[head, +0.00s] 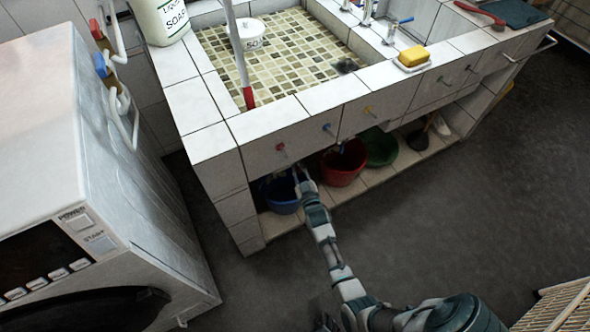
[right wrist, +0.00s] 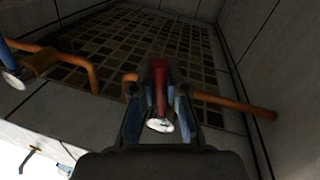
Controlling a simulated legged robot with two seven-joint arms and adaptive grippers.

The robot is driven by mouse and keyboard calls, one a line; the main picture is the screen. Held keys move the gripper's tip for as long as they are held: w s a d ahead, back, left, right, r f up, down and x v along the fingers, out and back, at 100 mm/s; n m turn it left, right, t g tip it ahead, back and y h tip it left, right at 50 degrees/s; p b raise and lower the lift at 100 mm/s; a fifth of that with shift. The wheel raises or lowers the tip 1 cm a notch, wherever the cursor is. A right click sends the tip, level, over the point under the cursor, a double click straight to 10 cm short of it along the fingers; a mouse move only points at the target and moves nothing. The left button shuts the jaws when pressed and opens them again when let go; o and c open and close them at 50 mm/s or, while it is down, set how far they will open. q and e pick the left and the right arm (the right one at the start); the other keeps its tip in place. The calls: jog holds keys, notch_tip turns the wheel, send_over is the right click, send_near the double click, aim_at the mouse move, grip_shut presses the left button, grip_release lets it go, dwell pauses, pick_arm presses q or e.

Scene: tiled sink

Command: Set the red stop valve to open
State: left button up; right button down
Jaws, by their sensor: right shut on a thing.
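The red stop valve (right wrist: 160,78) shows in the right wrist view, on an orange pipe (right wrist: 235,103) under the sink. Its red lever points up and down in that view and looks set across the pipe. A pale round end (right wrist: 160,125) shows at its near side. My right gripper (right wrist: 160,100) is shut on the red valve, one finger on each side of it. In the head view my right gripper (head: 300,176) reaches under the sink's front edge, and the valve is hidden there. My left gripper is in neither view.
A blue valve (right wrist: 10,62) sits on another pipe at left. Below the sink stand a blue tub (head: 282,198), a red tub (head: 343,165) and a green tub (head: 381,146). A washing machine (head: 150,220) stands at left.

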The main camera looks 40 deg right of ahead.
jog(key=d+r+n+t+y, duration=0.1)
jog(key=n, duration=0.5)
jog(key=d+r+n+t+y, duration=0.1)
jog(key=r+n, duration=0.1)
jog(key=n, duration=0.3)
jog(key=s+d+r+n+t+y+b, duration=0.1)
jog(key=n, duration=0.5)
jog(key=shift+d+r+n, duration=0.2)
jog(key=shift+r+n, duration=0.1)
jog(key=shift+r, duration=0.1)
jog(key=c, duration=1.2)
grip_release()
jog(key=shift+a, duration=0.1)
jog(key=shift+r, duration=0.3)
jog(key=v, duration=1.2)
jog(key=shift+f, duration=0.1)
